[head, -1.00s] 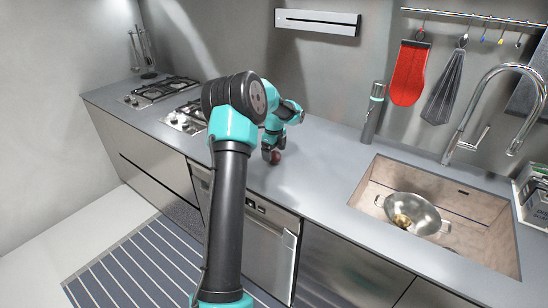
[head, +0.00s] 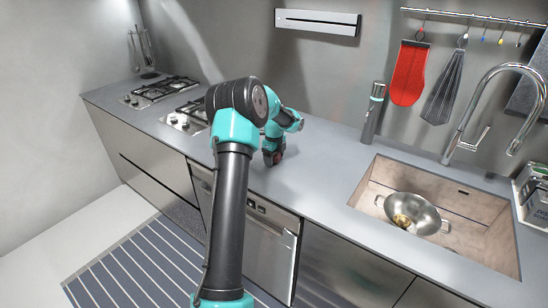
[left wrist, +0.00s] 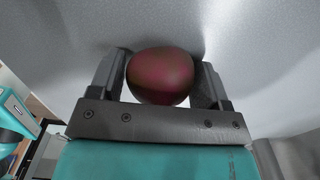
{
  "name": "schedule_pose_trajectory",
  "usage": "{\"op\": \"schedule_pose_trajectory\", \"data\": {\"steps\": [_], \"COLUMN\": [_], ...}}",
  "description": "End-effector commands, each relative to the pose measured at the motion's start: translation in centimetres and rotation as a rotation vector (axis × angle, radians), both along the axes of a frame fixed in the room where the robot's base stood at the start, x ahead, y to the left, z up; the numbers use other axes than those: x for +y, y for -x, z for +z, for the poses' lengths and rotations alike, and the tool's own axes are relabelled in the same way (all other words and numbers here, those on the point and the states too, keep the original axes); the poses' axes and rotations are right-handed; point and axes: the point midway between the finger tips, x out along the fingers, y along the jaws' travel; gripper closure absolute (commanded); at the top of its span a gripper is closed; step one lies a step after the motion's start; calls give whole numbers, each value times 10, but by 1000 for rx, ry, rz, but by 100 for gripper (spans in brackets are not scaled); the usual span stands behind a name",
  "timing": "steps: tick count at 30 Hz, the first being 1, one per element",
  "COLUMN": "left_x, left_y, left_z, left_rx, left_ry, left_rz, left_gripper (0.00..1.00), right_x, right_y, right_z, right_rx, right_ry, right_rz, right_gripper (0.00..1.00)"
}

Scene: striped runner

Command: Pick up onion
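The onion (left wrist: 160,76) is a round, dark reddish-brown thing. In the left wrist view it sits between the two fingers of my left gripper (left wrist: 160,85), with a finger close on each side. I cannot tell whether the fingers press on it. In the head view my left gripper (head: 273,157) is low at the grey countertop (head: 320,180), and it hides most of the onion. My right gripper is not in view.
A sink (head: 467,208) with a steel colander (head: 420,209) in it is to the right, under a tall faucet (head: 480,100). A grey and teal bottle (head: 373,115) stands near the wall. Gas burners (head: 155,90) are at the left. The counter between gripper and sink is clear.

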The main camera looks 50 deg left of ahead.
Motion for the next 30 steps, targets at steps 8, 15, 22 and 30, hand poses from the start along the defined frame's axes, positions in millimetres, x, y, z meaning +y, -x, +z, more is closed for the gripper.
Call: {"op": "schedule_pose_trajectory", "data": {"steps": [8, 15, 22, 30], "left_x": [0, 0, 0, 0], "left_y": [0, 0, 0, -1], "left_z": [0, 0, 5, 30], "left_rx": [0, 0, -1, -3], "left_ry": [0, 0, 0, -2], "left_rz": [0, 0, 0, 0], "left_gripper": [56, 65, 65, 65], "right_x": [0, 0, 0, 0], "right_y": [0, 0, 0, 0], "right_z": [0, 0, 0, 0], "right_rx": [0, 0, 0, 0], "right_ry": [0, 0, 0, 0], "right_rz": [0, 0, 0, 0], "right_gripper": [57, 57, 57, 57]}}
